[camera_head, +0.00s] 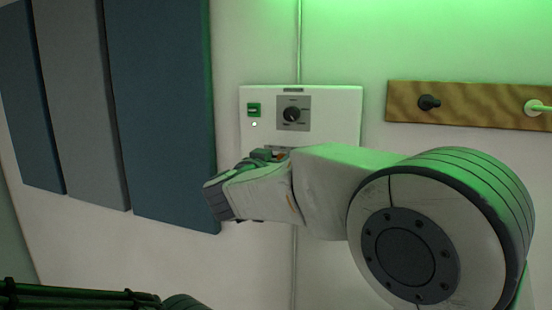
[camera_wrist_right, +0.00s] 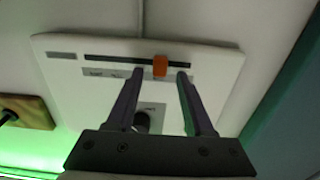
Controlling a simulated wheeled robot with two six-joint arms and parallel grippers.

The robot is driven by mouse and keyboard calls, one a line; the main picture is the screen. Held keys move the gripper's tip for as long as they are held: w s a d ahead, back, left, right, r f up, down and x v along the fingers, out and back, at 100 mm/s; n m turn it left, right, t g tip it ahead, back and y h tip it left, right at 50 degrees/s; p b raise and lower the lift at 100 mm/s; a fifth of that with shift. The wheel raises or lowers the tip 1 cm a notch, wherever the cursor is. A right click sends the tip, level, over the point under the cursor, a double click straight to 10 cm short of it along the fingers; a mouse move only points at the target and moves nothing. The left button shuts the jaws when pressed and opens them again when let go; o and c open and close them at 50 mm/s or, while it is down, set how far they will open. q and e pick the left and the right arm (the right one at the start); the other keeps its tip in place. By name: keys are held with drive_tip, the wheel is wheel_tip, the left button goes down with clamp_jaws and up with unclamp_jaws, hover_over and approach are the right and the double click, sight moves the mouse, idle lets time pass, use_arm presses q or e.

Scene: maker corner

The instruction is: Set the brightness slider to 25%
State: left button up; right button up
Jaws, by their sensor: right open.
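The white control panel (camera_head: 345,103) is on the wall in the head view and fills the middle of the right wrist view (camera_wrist_right: 215,100). In the wrist view its dark slider slot (camera_wrist_right: 112,60) carries an orange knob (camera_wrist_right: 160,66), nearer the slot's right end there. My right gripper (camera_wrist_right: 159,74) is open, with one fingertip on each side of the knob and a visible gap on both sides. Depth to the panel is hard to judge. In the head view my right arm hides the panel's lower part and the slider. My left gripper is not seen.
The panel has a black dial (camera_head: 292,114) and a green switch (camera_head: 254,109) above the slider area in the head view. A wooden board with pegs (camera_head: 460,105) is to the right. Blue and grey wall panels (camera_head: 160,110) are at left.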

drive_tip(key=b+v, duration=0.4)
drive_tip(key=v, duration=0.6)
drive_tip(key=shift+s, duration=0.1)
